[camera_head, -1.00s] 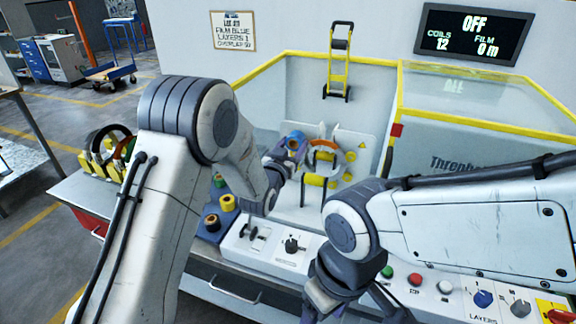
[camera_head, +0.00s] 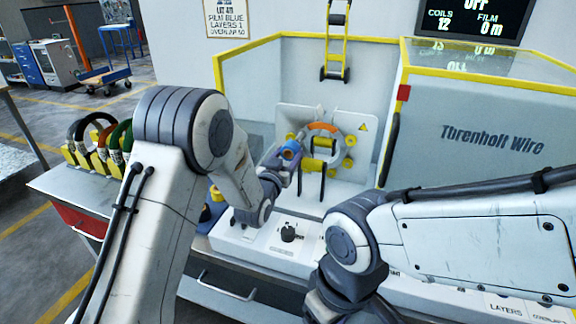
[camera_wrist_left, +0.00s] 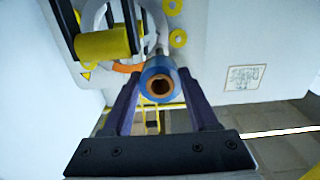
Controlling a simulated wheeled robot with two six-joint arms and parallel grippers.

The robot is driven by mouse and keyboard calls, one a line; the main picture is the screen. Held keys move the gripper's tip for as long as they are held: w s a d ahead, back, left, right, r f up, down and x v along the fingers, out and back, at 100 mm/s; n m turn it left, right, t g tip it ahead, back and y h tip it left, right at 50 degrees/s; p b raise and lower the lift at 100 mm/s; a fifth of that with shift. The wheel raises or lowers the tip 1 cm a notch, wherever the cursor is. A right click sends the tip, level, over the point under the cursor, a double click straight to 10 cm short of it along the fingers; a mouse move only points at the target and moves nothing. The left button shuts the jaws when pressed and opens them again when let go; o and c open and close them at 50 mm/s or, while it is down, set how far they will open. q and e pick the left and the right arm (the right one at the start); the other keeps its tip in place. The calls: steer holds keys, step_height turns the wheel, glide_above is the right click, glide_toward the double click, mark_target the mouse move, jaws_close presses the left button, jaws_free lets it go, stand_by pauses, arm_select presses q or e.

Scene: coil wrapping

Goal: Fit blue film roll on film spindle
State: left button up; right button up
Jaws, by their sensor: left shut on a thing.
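The blue film roll (camera_head: 289,150) is a short cylinder with a brown core. My left gripper (camera_head: 284,160) is shut on it, in front of the machine's back plate and left of the ring. In the left wrist view the roll (camera_wrist_left: 160,84) sits between the two fingers of my left gripper (camera_wrist_left: 162,92), its core end facing the camera. A thin grey rod (camera_wrist_left: 158,47), likely the film spindle, shows just beyond the roll; I cannot tell whether the roll touches it. My right arm is at the lower right; its fingertips are not clearly visible.
The ring (camera_head: 323,127) with an orange section and yellow rollers (camera_head: 348,163) stand right of the roll. A yellow-framed guard (camera_head: 478,70) is at the right. The control panel (camera_head: 270,250) lies below. Colored coils (camera_head: 100,140) stand at the far left.

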arm_select(q)
steer(key=shift+f, duration=0.1)
stand_by(0.4)
steer(key=shift+w+b, duration=0.1)
steer(key=shift+b, duration=0.25)
steer(key=b+x, duration=0.1)
steer(key=x, duration=0.5)
steer(key=shift+b, duration=0.35)
stand_by(0.6)
steer(key=shift+w+d, duration=0.1)
steer(key=shift+w, duration=0.15)
steer(key=o, duration=1.4)
steer(key=shift+o, duration=0.2)
